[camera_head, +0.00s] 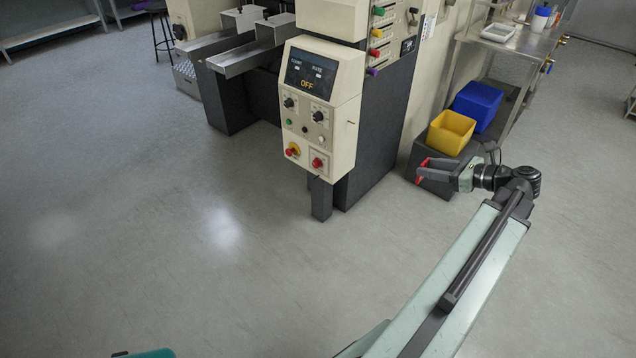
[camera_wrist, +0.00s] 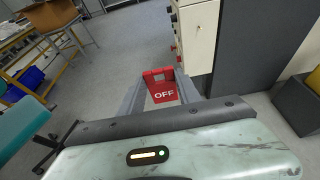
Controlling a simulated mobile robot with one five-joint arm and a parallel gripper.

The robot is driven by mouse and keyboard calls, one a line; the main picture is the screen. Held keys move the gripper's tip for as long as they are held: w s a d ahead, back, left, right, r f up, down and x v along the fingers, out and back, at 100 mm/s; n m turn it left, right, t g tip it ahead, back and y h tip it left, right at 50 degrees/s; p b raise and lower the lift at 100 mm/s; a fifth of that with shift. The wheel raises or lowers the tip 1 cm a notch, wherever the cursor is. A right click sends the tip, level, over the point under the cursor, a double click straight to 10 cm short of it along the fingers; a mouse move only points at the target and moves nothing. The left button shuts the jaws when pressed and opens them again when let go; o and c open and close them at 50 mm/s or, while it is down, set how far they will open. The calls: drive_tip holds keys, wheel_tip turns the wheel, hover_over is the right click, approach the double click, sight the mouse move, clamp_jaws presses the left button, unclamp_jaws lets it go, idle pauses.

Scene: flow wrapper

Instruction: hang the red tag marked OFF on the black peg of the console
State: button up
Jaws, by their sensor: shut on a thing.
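The red tag (camera_wrist: 163,90) with white OFF lettering is between the fingers of my gripper (camera_wrist: 161,97) in the wrist view. In the head view the red tag (camera_head: 421,171) shows edge-on at the fingertips of my gripper (camera_head: 430,172). The gripper is shut on it and is in front of a dark box, right of the console. The cream console (camera_head: 325,115) stands at the middle top, its dark display reading OFF. A tiny dark point on its right side face may be the black peg; it is too small to tell.
A yellow bin (camera_head: 451,132) and a blue bin (camera_head: 478,105) stand behind my gripper. A steel bench (camera_head: 520,45) is at the back right. The machine's dark side wall (camera_head: 385,115) lies between console and bins. Open floor (camera_head: 180,230) spreads in front of the console.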

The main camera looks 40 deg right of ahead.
drive_tip(key=shift+r, duration=0.1)
wheel_tip(320, 180, up, 18)
drive_tip(key=p, duration=1.8)
drive_tip(key=shift+s, duration=0.1)
